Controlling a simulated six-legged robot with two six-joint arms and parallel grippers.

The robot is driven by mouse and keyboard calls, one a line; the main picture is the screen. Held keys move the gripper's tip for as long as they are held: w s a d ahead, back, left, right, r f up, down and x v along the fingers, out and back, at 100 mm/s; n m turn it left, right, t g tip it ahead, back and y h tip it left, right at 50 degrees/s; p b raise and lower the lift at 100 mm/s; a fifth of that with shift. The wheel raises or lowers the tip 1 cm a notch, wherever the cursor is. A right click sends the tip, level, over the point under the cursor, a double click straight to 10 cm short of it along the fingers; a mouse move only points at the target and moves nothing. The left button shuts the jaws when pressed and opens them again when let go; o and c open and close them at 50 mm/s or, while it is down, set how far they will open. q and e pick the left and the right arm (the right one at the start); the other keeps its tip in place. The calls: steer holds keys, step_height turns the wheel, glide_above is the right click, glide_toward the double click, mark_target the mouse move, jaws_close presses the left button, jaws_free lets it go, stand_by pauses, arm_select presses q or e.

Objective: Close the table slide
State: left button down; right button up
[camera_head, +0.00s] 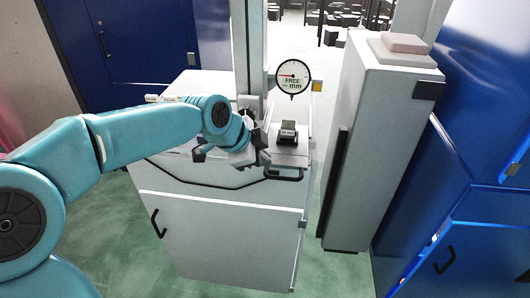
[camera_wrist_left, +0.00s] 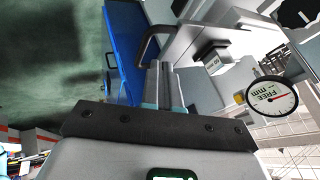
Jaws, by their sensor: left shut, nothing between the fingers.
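The table slide is a pale plate (camera_head: 289,157) on top of the white cabinet, at its front right. A dark handle (camera_head: 285,178) sits at its front edge. The handle also shows in the wrist view (camera_wrist_left: 152,38), just beyond my fingertips. A small dark block with a pale label (camera_head: 287,133) stands on the slide; it also shows in the wrist view (camera_wrist_left: 212,60). My left gripper (camera_wrist_left: 160,66) is shut and empty, close to the handle; I cannot tell whether it touches. In the head view the wrist hides most of the fingers, left of the slide.
A round dial gauge reading "FREE mm" (camera_head: 292,77) stands behind the slide. A tall white cabinet (camera_head: 372,150) stands close on the right, with blue cabinets (camera_head: 485,120) beyond it. Open green floor (camera_head: 130,240) lies at front left.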

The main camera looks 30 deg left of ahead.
mark_target(274, 166)
arm_select(q)
steer(key=p+x, duration=0.1)
steer(key=x, duration=0.5)
steer(key=shift+w+f, duration=0.15)
steer(key=shift+f, duration=0.15)
steer(key=shift+w+f, duration=0.1)
steer(key=shift+w, duration=0.05)
steer(key=shift+w, duration=0.1)
